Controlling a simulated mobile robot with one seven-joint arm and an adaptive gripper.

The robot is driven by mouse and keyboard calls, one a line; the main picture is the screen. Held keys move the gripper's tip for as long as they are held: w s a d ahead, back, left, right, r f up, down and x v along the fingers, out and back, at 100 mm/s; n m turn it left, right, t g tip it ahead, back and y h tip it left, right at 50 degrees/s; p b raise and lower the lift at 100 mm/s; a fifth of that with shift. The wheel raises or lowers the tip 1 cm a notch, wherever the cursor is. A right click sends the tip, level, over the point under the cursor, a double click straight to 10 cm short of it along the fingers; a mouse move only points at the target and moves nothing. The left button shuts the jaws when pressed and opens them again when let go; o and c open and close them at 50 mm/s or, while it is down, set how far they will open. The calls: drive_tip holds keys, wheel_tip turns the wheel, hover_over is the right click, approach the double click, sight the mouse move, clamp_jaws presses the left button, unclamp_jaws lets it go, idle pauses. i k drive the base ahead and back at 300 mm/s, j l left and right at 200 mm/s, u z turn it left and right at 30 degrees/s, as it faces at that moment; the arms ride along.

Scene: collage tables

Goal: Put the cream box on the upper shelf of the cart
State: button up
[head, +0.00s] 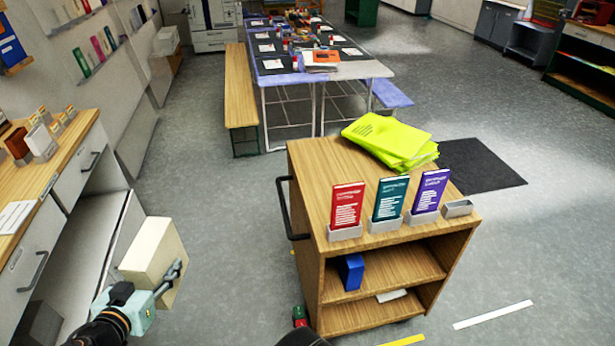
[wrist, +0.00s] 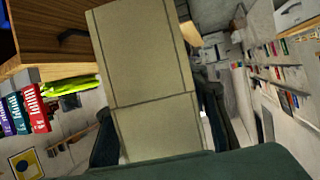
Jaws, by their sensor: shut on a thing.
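The cream box (head: 151,256) is at the lower left of the head view, held off the floor in front of the left counter. My gripper (head: 172,274) is shut on it. In the wrist view the cream box (wrist: 146,75) fills the middle, between dark fingers on both sides. The wooden cart (head: 318,210) stands to the right of the box, with a clear gap between them. Its upper shelf (head: 398,268), under the top, holds a blue box (head: 350,271) at its left end. The rest of that shelf looks mostly bare.
On the cart top are yellow-green folders (head: 388,142) and red, teal and purple books (head: 347,206) in grey holders. A dark handle (head: 288,210) sticks out from the cart's left side. A white item (head: 391,295) lies on the lower shelf. Open floor (head: 225,250) separates counter and cart.

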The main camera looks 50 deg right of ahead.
sight(401, 258)
drive_tip(key=k+l+z, duration=0.4)
drive_tip(key=l, duration=0.15)
drive_tip(key=k+l+z, duration=0.2)
drive_tip(key=l, duration=0.15)
drive_tip(key=l+z, duration=0.3)
drive_tip(key=l, duration=0.35)
drive_tip(key=l+z, duration=0.3)
drive_tip(key=l, duration=0.35)
drive_tip(key=l+u, duration=0.3)
drive_tip(key=l, duration=0.15)
drive_tip(key=k+l+u, duration=0.25)
drive_tip(key=l, duration=0.2)
drive_tip(key=l+u, duration=0.3)
drive_tip(key=l, duration=0.15)
drive_tip(key=k+j, duration=0.05)
